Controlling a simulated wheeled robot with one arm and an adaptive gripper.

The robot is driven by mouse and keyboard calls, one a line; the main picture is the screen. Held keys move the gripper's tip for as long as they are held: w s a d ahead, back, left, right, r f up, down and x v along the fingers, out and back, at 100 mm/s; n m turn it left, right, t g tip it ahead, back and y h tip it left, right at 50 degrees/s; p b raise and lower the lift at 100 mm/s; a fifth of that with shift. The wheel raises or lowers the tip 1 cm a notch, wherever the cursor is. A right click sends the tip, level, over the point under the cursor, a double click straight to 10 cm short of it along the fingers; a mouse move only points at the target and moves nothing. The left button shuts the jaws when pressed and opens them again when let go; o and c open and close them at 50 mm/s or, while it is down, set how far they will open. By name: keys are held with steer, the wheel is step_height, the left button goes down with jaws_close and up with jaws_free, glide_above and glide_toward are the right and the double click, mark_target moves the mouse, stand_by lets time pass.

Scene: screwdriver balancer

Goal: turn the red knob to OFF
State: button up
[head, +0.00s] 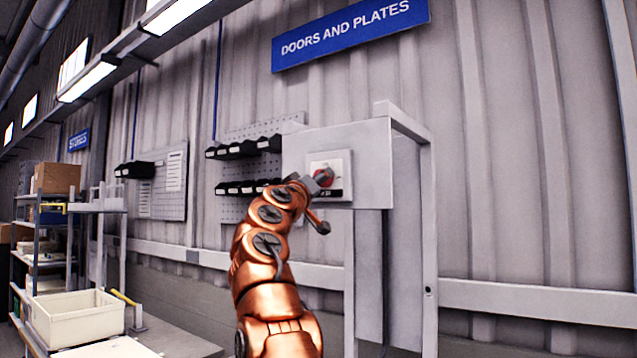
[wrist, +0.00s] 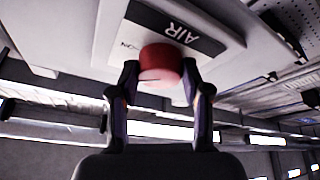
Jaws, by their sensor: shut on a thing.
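The red knob (head: 323,174) sits on a white plate with a dark lower strip (head: 331,194), on the front of a grey panel box (head: 365,150). My gripper (head: 318,182) is at the knob and covers part of it. In the wrist view the red knob (wrist: 161,65) is between the two fingertips of my gripper (wrist: 160,80), which is shut on it. Behind the knob, a dark label (wrist: 178,30) reads AIR, with "ON" partly visible to its left. The knob's pointer and any OFF mark are not clear.
The panel box stands on a grey frame (head: 428,230) against a corrugated wall. Black bins (head: 245,147) hang on a pegboard to the left of the box. A cream crate (head: 78,316) is at the lower left. A blue sign (head: 350,32) hangs above.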

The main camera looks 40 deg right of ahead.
steer(key=shift+n+t+y, duration=0.3)
steer(key=shift+n, duration=0.6)
steer(key=shift+s+r+n+y, duration=0.2)
steer(key=shift+n+y, duration=0.1)
steer(key=shift+n, duration=0.5)
steer(key=n+y+p, duration=0.1)
steer(key=n+p, duration=0.3)
steer(key=n+t+y+p, duration=0.1)
steer(key=n+y+p, duration=0.1)
steer(key=n+p, duration=0.2)
steer(key=shift+d+r+n+p, duration=0.1)
steer(key=shift+r+n+p, duration=0.15)
steer(key=shift+p, duration=0.45)
steer(key=shift+f+t+y, duration=0.1)
steer(key=shift+t+y, duration=0.2)
steer(key=shift+y, duration=0.1)
steer(key=o, duration=1.2)
steer(key=shift+c, duration=0.2)
steer(key=shift+s, duration=0.1)
